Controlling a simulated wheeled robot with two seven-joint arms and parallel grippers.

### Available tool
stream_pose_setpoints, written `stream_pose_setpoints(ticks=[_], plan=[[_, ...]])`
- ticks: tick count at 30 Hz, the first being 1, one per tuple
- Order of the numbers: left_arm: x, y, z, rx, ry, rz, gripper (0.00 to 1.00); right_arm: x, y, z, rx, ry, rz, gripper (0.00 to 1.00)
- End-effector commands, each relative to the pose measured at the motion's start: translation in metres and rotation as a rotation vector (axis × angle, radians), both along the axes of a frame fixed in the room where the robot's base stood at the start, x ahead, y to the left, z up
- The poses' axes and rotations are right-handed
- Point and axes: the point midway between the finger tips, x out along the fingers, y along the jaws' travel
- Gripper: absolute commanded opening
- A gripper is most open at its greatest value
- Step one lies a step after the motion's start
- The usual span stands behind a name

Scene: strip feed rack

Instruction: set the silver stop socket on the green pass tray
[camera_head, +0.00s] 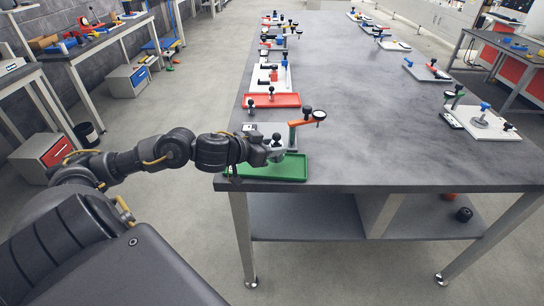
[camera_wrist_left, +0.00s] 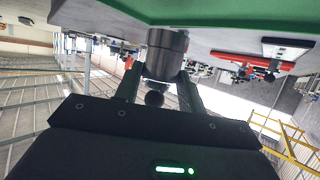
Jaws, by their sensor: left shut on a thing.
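The green pass tray (camera_head: 290,172) lies at the near left corner of the table. It also shows across the top of the left wrist view (camera_wrist_left: 240,12), which looks upside down. In the left wrist view the socket (camera_wrist_left: 166,55) is a dark metallic cylinder between the fingers (camera_wrist_left: 160,88), with a black ball knob at one end. The socket is close to the tray; I cannot tell if it touches. My right gripper is not in view.
An orange-armed fixture with a black dial (camera_head: 305,122) stands just behind the green tray, close to my gripper. A red tray (camera_head: 272,101) with small black-knobbed pieces lies behind. White plates with fixtures line both table sides (camera_head: 482,122). The table's middle (camera_head: 365,100) is clear.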

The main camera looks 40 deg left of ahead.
Motion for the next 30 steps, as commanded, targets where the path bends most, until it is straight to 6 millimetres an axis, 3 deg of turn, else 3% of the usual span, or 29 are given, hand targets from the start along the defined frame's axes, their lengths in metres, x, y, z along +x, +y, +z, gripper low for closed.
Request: stream_pose_setpoints(ticks=[6, 20, 21, 25, 30], plan=[[0.003, 0.002, -0.032, -0.003, 0.001, 0.000, 0.08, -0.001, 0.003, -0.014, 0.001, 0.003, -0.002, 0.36], [0.003, 0.003, -0.038, -0.001, -0.001, 0.000, 0.08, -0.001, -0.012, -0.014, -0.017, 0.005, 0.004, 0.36], [0.003, 0.003, -0.039, 0.000, 0.001, 0.000, 0.44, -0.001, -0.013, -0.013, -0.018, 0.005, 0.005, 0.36], [0.003, 0.003, -0.039, 0.000, 0.001, 0.000, 0.61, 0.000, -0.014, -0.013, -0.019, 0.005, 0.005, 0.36], [0.003, 0.002, -0.039, 0.000, 0.001, 0.000, 0.62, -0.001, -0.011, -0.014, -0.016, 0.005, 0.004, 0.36]])
